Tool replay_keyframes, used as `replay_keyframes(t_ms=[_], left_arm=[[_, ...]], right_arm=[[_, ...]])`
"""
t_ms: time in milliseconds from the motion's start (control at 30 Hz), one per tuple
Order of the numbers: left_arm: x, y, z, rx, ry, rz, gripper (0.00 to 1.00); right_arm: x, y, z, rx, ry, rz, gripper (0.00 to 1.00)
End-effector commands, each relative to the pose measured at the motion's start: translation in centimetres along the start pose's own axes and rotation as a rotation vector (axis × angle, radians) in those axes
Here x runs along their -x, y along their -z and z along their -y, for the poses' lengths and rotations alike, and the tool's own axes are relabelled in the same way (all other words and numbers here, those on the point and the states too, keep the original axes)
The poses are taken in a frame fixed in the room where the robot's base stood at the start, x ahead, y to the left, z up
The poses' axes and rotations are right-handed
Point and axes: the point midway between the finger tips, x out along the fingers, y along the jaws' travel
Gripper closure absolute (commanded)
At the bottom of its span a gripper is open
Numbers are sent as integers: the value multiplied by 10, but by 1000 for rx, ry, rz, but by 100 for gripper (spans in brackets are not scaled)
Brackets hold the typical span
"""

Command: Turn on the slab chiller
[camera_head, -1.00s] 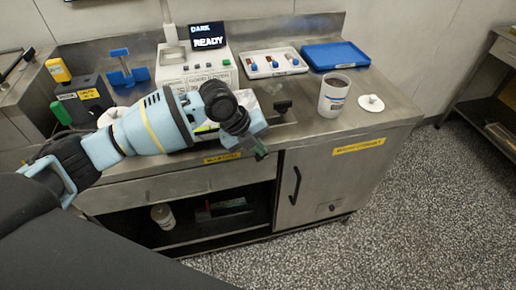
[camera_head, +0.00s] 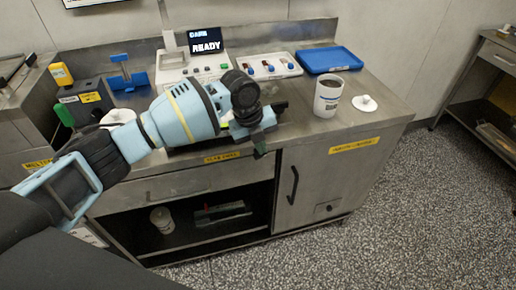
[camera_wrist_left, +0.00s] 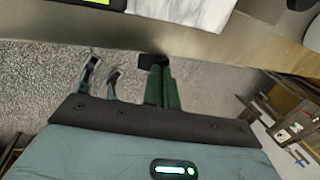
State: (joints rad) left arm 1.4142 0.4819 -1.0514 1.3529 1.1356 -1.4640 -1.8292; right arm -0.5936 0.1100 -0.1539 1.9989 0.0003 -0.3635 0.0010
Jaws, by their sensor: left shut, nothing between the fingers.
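No part is clearly readable as the slab chiller. A steel counter unit (camera_head: 385,125) has a closed cabinet door (camera_head: 318,180) with a black handle (camera_head: 294,186) and a small dark fitting low down (camera_head: 327,207). Yellow labels (camera_head: 354,145) on its front edge are too blurred to read surely. My left gripper (camera_head: 261,148) is over the counter's front edge, left of and above the handle, apart from it. Its green fingers (camera_wrist_left: 160,82) are shut and empty in the left wrist view. My right gripper is out of view.
An open shelf (camera_head: 190,232) is below. Floor in front is clear.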

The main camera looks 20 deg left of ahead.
Motion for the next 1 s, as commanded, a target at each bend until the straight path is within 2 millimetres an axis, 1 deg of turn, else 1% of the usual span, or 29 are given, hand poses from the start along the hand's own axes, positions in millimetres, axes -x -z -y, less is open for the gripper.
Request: replay_keyframes(t_ms=[200, 433, 800, 1000], left_arm=[[-3, -3, 9, 0, -5, -2, 100], [-8, -3, 17, -1, -3, -2, 100], [-16, -3, 24, 1, -3, -3, 100], [-19, -3, 26, -1, -3, -1, 100]], right_arm=[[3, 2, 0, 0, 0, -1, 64], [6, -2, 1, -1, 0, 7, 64], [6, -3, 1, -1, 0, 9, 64], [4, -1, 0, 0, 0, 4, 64]])
